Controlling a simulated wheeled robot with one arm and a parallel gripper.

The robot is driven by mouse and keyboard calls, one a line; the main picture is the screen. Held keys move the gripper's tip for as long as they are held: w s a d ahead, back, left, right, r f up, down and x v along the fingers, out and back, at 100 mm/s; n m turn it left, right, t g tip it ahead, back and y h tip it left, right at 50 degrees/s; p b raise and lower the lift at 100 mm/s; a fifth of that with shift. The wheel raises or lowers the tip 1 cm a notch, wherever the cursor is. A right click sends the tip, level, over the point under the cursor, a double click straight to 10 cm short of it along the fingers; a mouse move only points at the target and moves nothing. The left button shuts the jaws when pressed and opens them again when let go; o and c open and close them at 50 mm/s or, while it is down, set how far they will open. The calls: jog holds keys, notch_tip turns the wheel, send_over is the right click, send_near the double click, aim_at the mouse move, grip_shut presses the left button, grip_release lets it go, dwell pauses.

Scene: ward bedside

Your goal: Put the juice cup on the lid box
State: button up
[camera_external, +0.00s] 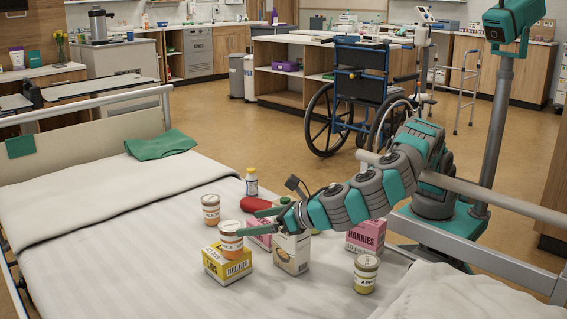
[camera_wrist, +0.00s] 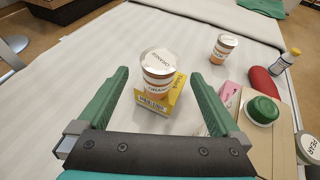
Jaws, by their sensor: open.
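A juice cup (camera_external: 231,240) with a white lid and an orange band stands upright on the yellow lid box (camera_external: 226,266) on the bed. The wrist view shows the same cup (camera_wrist: 158,72) on top of the yellow box (camera_wrist: 166,102), its lid reading ORANGE. My gripper (camera_wrist: 160,78) is open, with one green finger on each side of the cup. Gaps show between the cup and both fingers. In the external view my gripper (camera_external: 252,220) reaches in from the right, close to the cup. The cup's base looks seated on the box top.
A similar orange cup (camera_external: 210,209) stands behind. A red item (camera_external: 257,204), a yellow-capped bottle (camera_external: 251,182), a carton (camera_external: 291,254), a pink hankies box (camera_external: 365,237) and another cup (camera_external: 366,274) are around the arm. The bed is bare left of the lid box.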

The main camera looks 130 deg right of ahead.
jog(key=shift+v, duration=2.2)
